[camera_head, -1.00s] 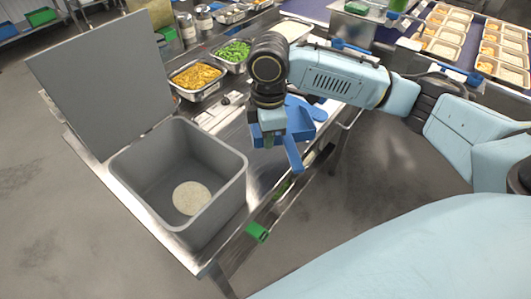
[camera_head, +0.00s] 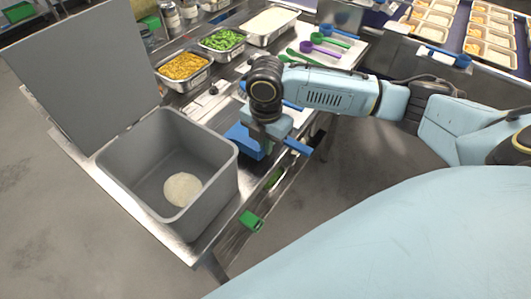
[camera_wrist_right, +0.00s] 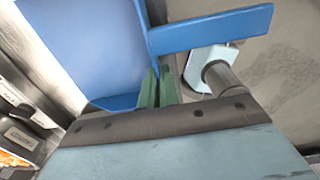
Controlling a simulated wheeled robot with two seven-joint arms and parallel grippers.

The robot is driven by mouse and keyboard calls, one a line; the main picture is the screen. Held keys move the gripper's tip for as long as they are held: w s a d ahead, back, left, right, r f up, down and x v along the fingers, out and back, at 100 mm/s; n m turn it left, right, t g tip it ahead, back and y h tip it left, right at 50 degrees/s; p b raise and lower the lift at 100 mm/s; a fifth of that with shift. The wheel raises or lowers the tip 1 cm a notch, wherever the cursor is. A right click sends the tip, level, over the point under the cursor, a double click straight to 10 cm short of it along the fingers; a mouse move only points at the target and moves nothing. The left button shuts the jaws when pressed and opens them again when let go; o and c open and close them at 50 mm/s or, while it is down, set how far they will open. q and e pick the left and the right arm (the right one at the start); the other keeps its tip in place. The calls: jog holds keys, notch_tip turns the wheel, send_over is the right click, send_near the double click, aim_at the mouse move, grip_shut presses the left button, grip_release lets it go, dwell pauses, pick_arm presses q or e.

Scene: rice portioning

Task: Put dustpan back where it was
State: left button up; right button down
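The blue dustpan (camera_head: 241,138) is in my right gripper (camera_head: 266,143), over the front edge of the steel table. Its pan points left toward the grey bin and its handle (camera_head: 298,146) sticks out to the right. In the right wrist view the green fingertips (camera_wrist_right: 157,88) of my right gripper are closed on the dustpan near where the handle meets the pan (camera_wrist_right: 85,50). The forearm and wrist hide part of the dustpan in the head view. My left gripper is not in view.
A grey bin (camera_head: 225,165) with its lid raised stands left of the dustpan, with rice (camera_head: 183,189) inside. Trays of corn (camera_head: 184,66), green vegetables (camera_head: 222,39) and rice (camera_head: 270,22) stand behind. Purple (camera_head: 310,47) and green (camera_head: 318,38) scoops lie at the back right.

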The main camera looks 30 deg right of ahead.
jog(key=shift+f, duration=1.95)
jog(key=shift+f, duration=0.1)
jog(key=c, duration=1.6)
grip_release()
jog(key=shift+c, duration=0.2)
notch_tip(320, 180, up, 12)
jog(key=shift+r+p, duration=0.1)
jog(key=shift+p, duration=0.5)
